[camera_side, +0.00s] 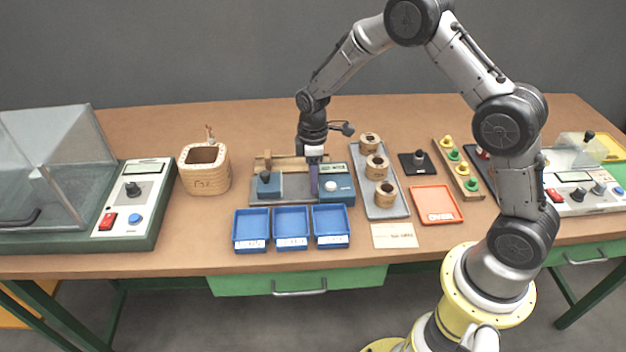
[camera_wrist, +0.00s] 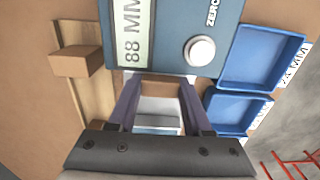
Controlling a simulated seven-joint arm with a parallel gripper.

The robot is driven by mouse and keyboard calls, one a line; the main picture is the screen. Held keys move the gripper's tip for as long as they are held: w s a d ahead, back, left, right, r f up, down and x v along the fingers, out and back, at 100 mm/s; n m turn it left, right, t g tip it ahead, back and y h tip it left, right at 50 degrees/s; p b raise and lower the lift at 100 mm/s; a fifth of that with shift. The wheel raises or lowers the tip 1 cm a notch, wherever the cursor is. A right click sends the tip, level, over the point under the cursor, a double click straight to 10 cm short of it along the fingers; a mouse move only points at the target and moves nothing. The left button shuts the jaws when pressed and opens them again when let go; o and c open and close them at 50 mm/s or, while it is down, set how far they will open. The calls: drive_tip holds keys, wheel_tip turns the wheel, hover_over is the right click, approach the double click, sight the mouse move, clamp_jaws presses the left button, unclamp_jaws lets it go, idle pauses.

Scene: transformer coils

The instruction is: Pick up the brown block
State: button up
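My gripper (camera_wrist: 155,82) points down over the blue measuring device (camera_wrist: 165,50), next to its display box. Its two fingers stand apart. A brown block (camera_wrist: 160,86) shows between the fingertips in the wrist view and fills the gap there. I cannot tell whether the fingers press on it. In the side view my gripper (camera_side: 313,188) hides this spot. Another brown wooden piece (camera_wrist: 75,63) sits at the wooden rail behind the device.
Blue trays (camera_side: 291,224) stand in front of the device. A grey tray (camera_side: 382,205) with coils is to the right, and a wooden box (camera_side: 204,185) to the left. A clear-covered machine (camera_side: 60,200) fills the far left. Bare table lies behind the rail.

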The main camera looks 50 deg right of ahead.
clamp_jaws()
drive_tip(key=shift+r, duration=0.1)
